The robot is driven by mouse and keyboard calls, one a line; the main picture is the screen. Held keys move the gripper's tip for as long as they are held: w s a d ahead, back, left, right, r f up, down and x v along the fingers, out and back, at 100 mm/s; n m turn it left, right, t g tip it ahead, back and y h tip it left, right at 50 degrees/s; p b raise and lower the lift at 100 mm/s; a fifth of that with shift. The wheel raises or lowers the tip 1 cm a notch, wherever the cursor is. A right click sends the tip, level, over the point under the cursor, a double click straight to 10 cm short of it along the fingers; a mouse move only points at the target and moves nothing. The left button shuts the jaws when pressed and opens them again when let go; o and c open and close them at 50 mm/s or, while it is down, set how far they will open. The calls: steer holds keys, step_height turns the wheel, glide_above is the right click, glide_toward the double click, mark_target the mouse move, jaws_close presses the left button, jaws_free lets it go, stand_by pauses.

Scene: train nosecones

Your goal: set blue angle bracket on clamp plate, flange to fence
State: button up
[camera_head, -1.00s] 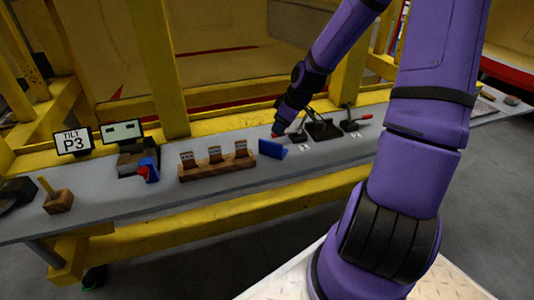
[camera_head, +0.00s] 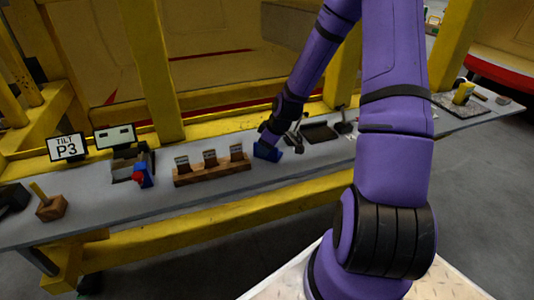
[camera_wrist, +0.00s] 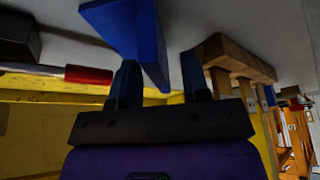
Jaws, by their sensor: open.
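The blue angle bracket (camera_head: 267,153) sits on the grey bench, right of the wooden rack in the head view. My gripper (camera_head: 268,140) is right over it and partly covers it. In the wrist view the bracket (camera_wrist: 125,28) shows a wide face and an upright flange. My open gripper (camera_wrist: 161,78) has one finger on each side of the flange's lower end in the picture; I cannot tell whether either touches it. A fixture (camera_head: 122,168) with a blue and red part stands at left. I cannot tell for sure which item is the clamp plate.
The wooden rack (camera_head: 212,175) with several dark-topped pieces stands close to the bracket. A black tray (camera_head: 320,132) and dark hand tools lie to the right. A plate with a yellow piece (camera_head: 463,93) is at the far right. A P3 sign (camera_head: 67,147) stands at left.

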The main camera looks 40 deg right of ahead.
steer(key=shift+w+f, duration=0.1)
steer(key=shift+f, duration=0.2)
steer(key=shift+c, duration=0.4)
jaws_close()
steer(key=shift+r, duration=0.1)
